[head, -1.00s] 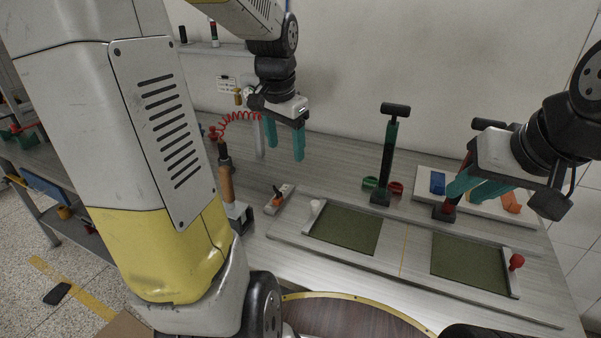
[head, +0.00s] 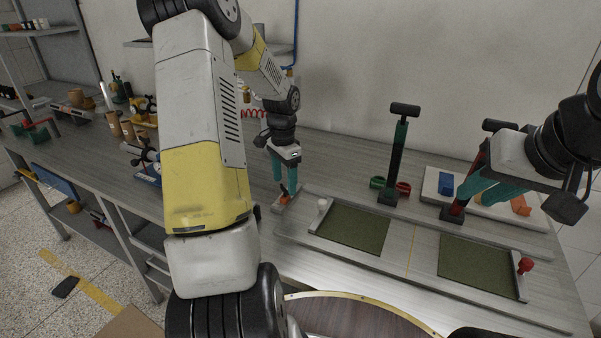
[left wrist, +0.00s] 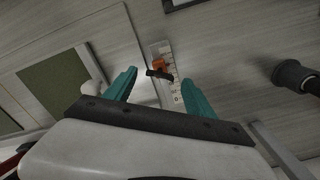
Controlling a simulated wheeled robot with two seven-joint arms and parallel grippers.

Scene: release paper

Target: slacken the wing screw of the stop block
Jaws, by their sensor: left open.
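The stop block (head: 284,200), small and orange, sits on a pale metal strip on the bench left of the framed plate. It also shows in the left wrist view (left wrist: 161,63), with its dark wing screw (left wrist: 160,74) as a short bar across it. My left gripper (head: 285,187) points down just above the block and hides part of it in the head view. In the left wrist view its teal fingers (left wrist: 159,80) are apart, with the wing screw between them in the picture and nothing held. My right gripper (head: 468,194) is at a red-and-black upright tool; its grip is unclear.
The framed plate (head: 408,281) with two green panels lies right of the block. A black-handled upright tool (head: 399,150) stands behind it, beside green and red rings. A white tray (head: 490,208) is at the right. Several tools crowd the bench's left end.

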